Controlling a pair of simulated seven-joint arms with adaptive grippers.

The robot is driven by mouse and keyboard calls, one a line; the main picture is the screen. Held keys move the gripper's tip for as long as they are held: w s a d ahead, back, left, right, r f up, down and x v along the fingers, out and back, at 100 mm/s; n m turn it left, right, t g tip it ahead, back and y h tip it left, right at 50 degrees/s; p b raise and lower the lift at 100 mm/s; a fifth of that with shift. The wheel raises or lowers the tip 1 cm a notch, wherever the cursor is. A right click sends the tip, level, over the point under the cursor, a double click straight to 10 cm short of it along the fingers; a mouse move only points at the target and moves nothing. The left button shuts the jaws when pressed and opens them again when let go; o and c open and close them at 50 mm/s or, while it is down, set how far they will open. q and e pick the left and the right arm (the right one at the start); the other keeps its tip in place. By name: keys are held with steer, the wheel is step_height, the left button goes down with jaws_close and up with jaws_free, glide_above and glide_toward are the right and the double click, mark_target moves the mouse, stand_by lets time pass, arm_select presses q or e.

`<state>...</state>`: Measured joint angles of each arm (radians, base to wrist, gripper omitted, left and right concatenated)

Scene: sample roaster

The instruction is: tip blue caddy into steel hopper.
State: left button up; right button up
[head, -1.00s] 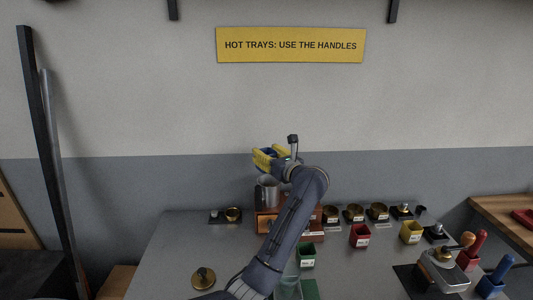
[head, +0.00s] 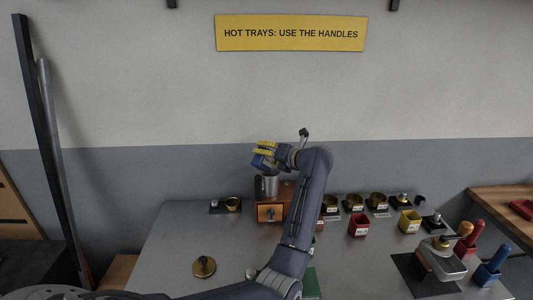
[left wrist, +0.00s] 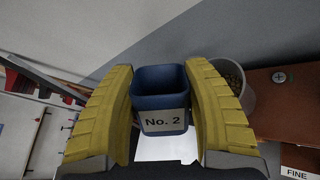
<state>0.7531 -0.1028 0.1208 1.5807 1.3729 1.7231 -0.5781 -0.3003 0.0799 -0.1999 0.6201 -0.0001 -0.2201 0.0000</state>
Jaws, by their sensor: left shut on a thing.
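The blue caddy (left wrist: 160,98), labelled "No. 2", is between the yellow fingers of my left gripper (left wrist: 162,110), which is shut on it. In the head view the caddy (head: 260,162) is tilted, just above the steel hopper (head: 270,184). The hopper also shows in the left wrist view (left wrist: 247,98), to the right of the fingers, with brown bean-like contents in it. The inside of the caddy looks dark blue; I see no beans in it. My right gripper is not in view.
The hopper stands on a brown wooden box (head: 271,213). A red caddy (head: 358,226), a yellow caddy (head: 409,222) and several brass cups stand to the right. The table's left middle is clear.

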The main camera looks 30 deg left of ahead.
arm_select(q)
steer(key=m+g, duration=0.1)
steer(key=w+f+m+g, duration=0.1)
steer(key=m, duration=0.1)
steer(key=shift+w+d+f, duration=0.1)
steer(key=shift+f, duration=0.1)
steer(key=m+g, duration=0.1)
steer(key=w+f+m+g, duration=0.1)
steer(key=m, duration=0.1)
steer(key=shift+w+f, duration=0.1)
steer(key=shift+f, duration=0.2)
steer(key=m+g, duration=0.1)
steer(key=w+m+g, duration=0.1)
steer(key=m, duration=0.1)
steer(key=shift+w+f+m+g, duration=0.1)
steer(key=shift+w+m+g, duration=0.05)
steer(key=shift+m+g, duration=0.2)
stand_by(1.2)
step_height(320, 180, up, 3)
stand_by(0.5)
stand_by(0.4)
